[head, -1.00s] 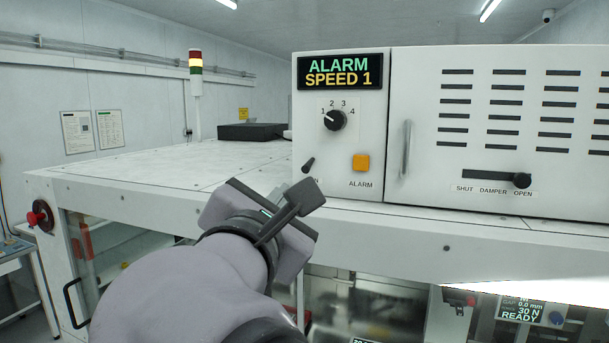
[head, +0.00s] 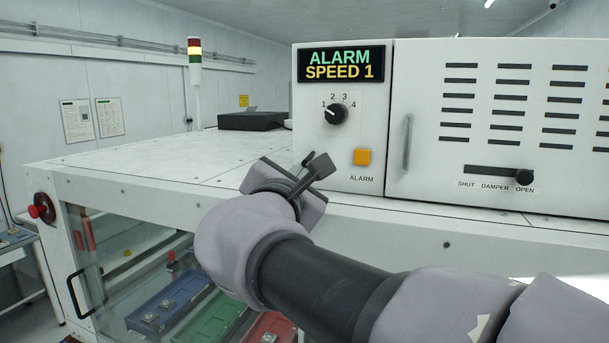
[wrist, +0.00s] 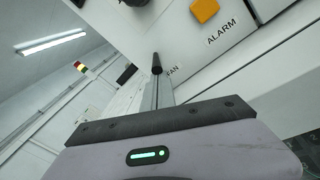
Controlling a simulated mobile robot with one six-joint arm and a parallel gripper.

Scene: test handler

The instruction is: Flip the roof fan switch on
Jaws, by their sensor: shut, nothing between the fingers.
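The roof fan switch is a small black lever (wrist: 156,62) beside the FAN label (wrist: 173,71) in the wrist view. In the head view my gripper hides most of it; only a dark tip (head: 308,157) shows above. My gripper (wrist: 158,95) is shut and empty, its fingers in line with the lever and very close to it. I cannot tell whether they touch. In the head view my gripper (head: 293,181) is in front of the panel's lower left corner. The display (head: 341,65) reads ALARM and SPEED 1.
An orange ALARM button (head: 362,157) sits just right of my gripper, with a black speed knob (head: 335,114) above it. A door handle (head: 407,143) and damper slider (head: 524,177) are further right. The white top (head: 150,165) to the left is mostly clear.

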